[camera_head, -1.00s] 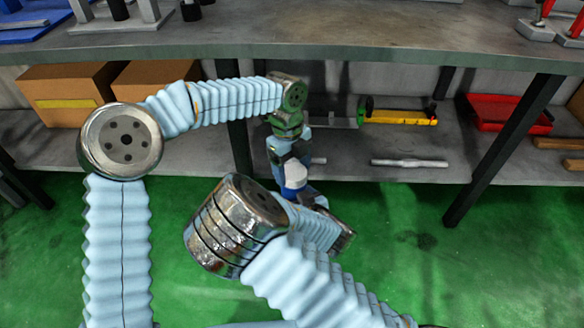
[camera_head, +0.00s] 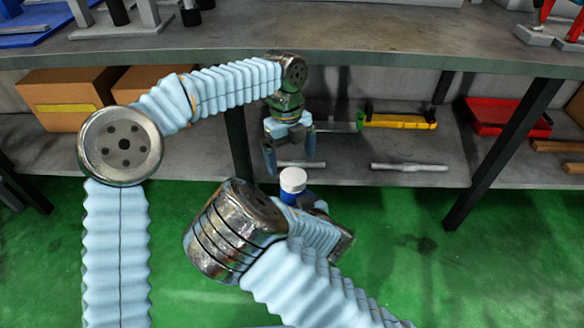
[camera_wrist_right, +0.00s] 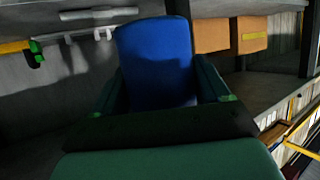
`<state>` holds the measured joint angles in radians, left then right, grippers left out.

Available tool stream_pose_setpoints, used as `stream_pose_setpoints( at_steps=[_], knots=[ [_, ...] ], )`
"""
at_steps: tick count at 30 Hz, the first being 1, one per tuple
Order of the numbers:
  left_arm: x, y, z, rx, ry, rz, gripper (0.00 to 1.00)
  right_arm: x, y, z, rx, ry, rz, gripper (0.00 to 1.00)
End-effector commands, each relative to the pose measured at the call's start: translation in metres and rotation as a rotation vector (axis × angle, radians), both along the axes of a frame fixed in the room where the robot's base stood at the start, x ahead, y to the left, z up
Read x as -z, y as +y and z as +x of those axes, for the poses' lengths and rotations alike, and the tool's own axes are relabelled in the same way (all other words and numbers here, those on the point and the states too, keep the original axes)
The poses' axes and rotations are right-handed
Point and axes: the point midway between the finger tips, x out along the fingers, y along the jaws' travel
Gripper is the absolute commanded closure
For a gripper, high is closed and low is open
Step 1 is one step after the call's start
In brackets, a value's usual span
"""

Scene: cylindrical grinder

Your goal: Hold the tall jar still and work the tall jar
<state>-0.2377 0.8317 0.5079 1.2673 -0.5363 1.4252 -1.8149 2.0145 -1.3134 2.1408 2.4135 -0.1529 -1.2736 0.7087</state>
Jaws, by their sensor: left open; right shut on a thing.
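The tall jar (camera_head: 290,190) is blue with a white top and stands upright low in the middle of the head view. In the right wrist view its blue body (camera_wrist_right: 155,58) fills the space between the dark fingers of my right gripper (camera_wrist_right: 160,88), which is shut on it. In the head view, my right arm hides the jar's lower part and most of that gripper. My left gripper (camera_head: 289,150) is open and empty, fingers pointing down. It appears above and behind the white top, apart from it.
A grey workbench (camera_head: 330,42) runs across the back. Its lower shelf (camera_head: 345,172) holds cardboard boxes (camera_head: 70,95), metal rods (camera_head: 410,166), a yellow tool (camera_head: 400,121) and a red tray (camera_head: 492,115). The green floor (camera_head: 400,265) in front looks clear.

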Motion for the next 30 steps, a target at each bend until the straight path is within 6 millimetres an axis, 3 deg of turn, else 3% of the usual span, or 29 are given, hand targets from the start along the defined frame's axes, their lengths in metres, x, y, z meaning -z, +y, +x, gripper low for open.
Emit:
stream_pose_setpoints(
  at_steps=[6, 12, 30],
  knots=[
    [-0.043, 0.002, 0.005, 0.0, -0.001, -0.002, 0.0, -0.001, 0.0, 0.0, 0.0, -0.002, 0.001, 1.0],
    [-0.064, 0.003, 0.007, 0.001, -0.001, -0.001, 0.0, -0.001, 0.0, 0.0, 0.0, -0.002, 0.001, 1.0],
    [-0.065, 0.005, 0.007, -0.006, 0.002, 0.0, 0.0, -0.001, 0.0, 0.0, 0.0, -0.002, 0.001, 1.0]
  ],
)
